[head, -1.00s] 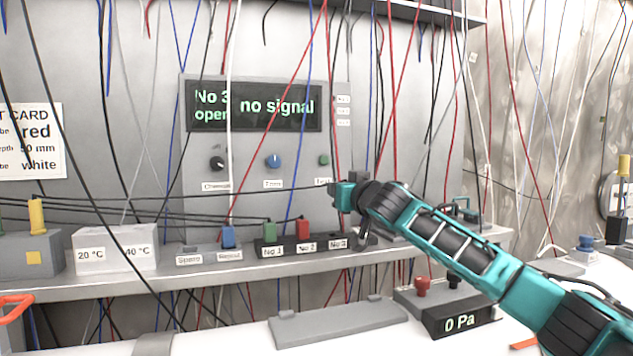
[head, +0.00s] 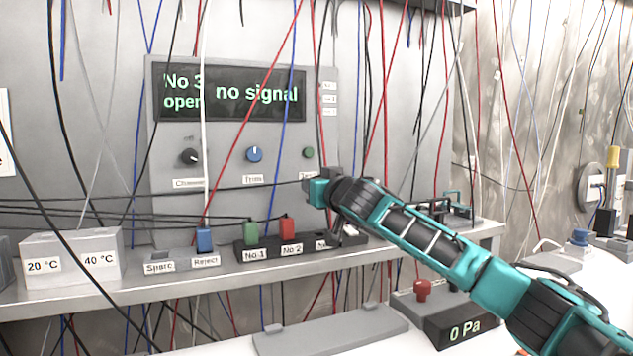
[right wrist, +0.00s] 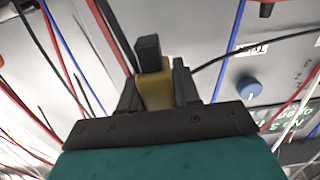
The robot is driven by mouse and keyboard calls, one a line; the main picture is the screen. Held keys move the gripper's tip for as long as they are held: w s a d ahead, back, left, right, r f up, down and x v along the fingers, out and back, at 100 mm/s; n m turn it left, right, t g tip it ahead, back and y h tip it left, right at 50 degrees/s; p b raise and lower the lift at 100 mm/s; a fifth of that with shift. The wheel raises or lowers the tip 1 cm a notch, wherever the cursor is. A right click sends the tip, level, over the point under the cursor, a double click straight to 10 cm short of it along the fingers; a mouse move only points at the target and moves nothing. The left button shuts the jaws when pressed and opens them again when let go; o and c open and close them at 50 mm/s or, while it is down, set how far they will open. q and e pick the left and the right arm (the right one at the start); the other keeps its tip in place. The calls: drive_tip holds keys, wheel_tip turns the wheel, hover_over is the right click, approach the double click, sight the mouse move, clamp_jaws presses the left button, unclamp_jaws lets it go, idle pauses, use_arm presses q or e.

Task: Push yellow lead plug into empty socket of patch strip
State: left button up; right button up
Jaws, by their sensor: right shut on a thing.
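The patch strip (head: 300,254) is a black block on the grey shelf, with labels No 1, No 2 and a partly covered No 3. A green plug (head: 251,231) stands at No 1 and a red plug (head: 287,228) at No 2. My arm hides the No 3 socket. My right gripper (right wrist: 157,88) is shut on the yellow lead plug (right wrist: 156,92), which has a black end. In the head view my right gripper (head: 322,190) is above the No 3 end of the strip, and the yellow plug is hidden there. My left gripper is not in view.
The grey panel's display (head: 230,94) reads "No 3 open" and "no signal". A Spare/Reject block (head: 178,261) with a blue plug (head: 204,240) stands left of the strip. A white temperature block (head: 70,247) is further left. Loose cables hang across the scene.

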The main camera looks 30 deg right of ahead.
drive_tip(key=shift+f, duration=0.95)
wheel_tip(320, 180, down, 3)
drive_tip(key=b, duration=0.3)
drive_tip(key=shift+r, duration=0.15)
drive_tip(key=shift+p, duration=0.5)
idle(0.6)
drive_tip(key=shift+f+b, duration=0.35)
drive_tip(key=shift+f, duration=0.15)
drive_tip(key=shift+s+f, duration=0.1)
